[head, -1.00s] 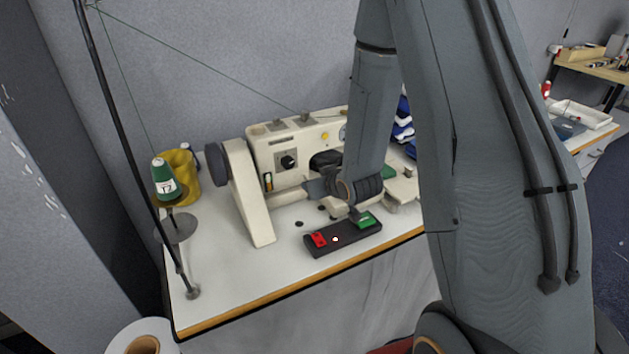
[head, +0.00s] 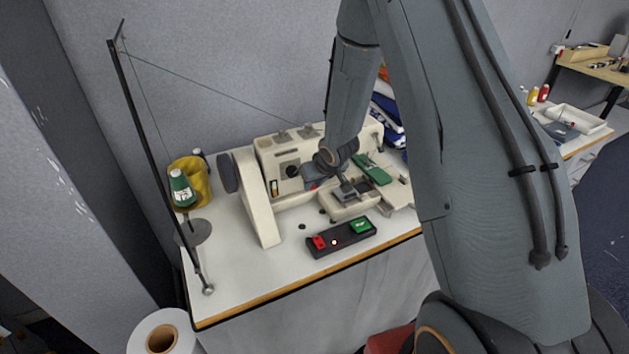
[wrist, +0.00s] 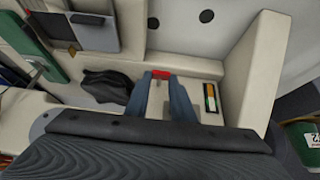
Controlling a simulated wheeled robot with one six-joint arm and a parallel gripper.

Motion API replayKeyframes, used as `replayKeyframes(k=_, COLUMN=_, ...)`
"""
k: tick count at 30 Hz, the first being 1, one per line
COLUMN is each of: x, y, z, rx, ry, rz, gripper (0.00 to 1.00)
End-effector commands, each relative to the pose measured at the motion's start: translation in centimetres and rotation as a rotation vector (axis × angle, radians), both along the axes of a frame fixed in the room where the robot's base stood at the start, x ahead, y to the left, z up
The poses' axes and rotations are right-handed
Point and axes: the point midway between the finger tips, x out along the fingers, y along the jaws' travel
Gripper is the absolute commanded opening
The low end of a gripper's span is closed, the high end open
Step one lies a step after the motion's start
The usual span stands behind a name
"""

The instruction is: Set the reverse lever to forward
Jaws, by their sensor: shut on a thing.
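The cream sewing machine (head: 258,205) stands on the white table. In the wrist view, a small red lever end (wrist: 161,74), which I take for the reverse lever, shows between the fingertips of my gripper (wrist: 163,82). The fingers are closed around it, in front of the machine's cream body. The rest of the lever is hidden, so I cannot tell its setting. In the head view, my gripper (head: 311,183) is at the machine's front, partly hidden by my wrist.
A black switch box (head: 342,238) with red and green buttons lies in front of the machine. A thread stand (head: 150,150) and a green spool (head: 183,189) are at the left. The front-left tabletop is clear.

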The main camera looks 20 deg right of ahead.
Motion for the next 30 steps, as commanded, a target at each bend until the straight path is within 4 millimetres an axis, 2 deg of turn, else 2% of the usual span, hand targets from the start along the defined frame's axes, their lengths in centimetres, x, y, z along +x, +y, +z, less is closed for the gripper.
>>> replayKeyframes(k=15, x=0.04, y=0.02, z=0.01, rx=-0.002, ry=0.011, rz=0.000, gripper=0.00)
replayKeyframes(k=16, x=0.03, y=0.02, z=0.01, rx=-0.002, ry=0.011, rz=0.000, gripper=0.25)
replayKeyframes(k=19, x=0.04, y=0.02, z=0.01, rx=-0.002, ry=0.010, rz=0.000, gripper=0.41)
replayKeyframes(k=30, x=-0.07, y=-0.02, z=0.37, rx=-0.002, ry=0.009, rz=0.000, gripper=0.41)
